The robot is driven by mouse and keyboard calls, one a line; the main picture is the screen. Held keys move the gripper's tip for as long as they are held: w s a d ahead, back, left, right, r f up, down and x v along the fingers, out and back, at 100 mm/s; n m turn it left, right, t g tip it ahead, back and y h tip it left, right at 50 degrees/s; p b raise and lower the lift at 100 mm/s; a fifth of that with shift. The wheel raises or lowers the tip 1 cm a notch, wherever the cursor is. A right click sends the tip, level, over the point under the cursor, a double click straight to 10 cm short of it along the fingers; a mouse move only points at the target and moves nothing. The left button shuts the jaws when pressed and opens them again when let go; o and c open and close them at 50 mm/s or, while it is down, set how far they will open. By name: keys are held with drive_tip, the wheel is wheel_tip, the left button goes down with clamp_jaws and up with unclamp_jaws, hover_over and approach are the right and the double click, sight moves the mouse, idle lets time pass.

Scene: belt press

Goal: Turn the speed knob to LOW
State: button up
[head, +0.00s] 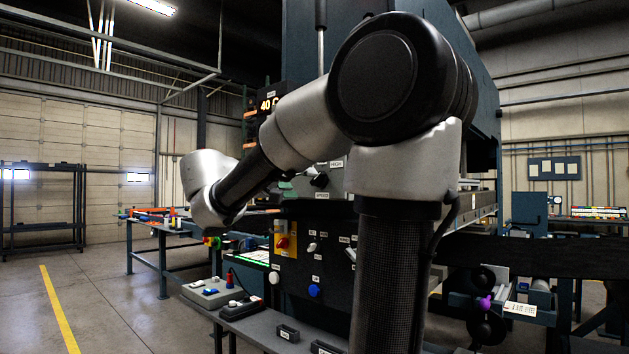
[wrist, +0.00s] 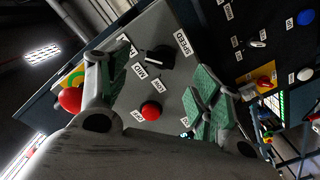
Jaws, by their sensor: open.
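The speed knob (wrist: 160,58), black, sits on a grey panel (wrist: 172,92) beside its SPEED label in the wrist view. White position labels, MID and LOW among them, lie around it; which one it points to is too small to tell. My gripper (wrist: 158,65) is open, with its green-padded fingers on either side of the knob in the picture. The knob shows between them and does not look gripped; the gap to it is unclear. In the head view my arm hides most of the gripper and I cannot make out this knob for certain.
A red button (wrist: 151,110) lies near the knob, and a red mushroom button (wrist: 70,98) is by the left finger. A dark lower panel carries a red-yellow switch (head: 285,240) and a blue button (head: 313,290). A control box (head: 212,293) stands on the front ledge. Floor at left is clear.

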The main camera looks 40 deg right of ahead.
sight(315, 179)
drive_tip(key=d, duration=0.5)
drive_tip(key=w+d, duration=0.1)
drive_tip(key=d, duration=0.1)
drive_tip(key=shift+w+d+r, duration=0.1)
drive_tip(key=shift+d+r, duration=0.05)
drive_tip(key=c, duration=1)
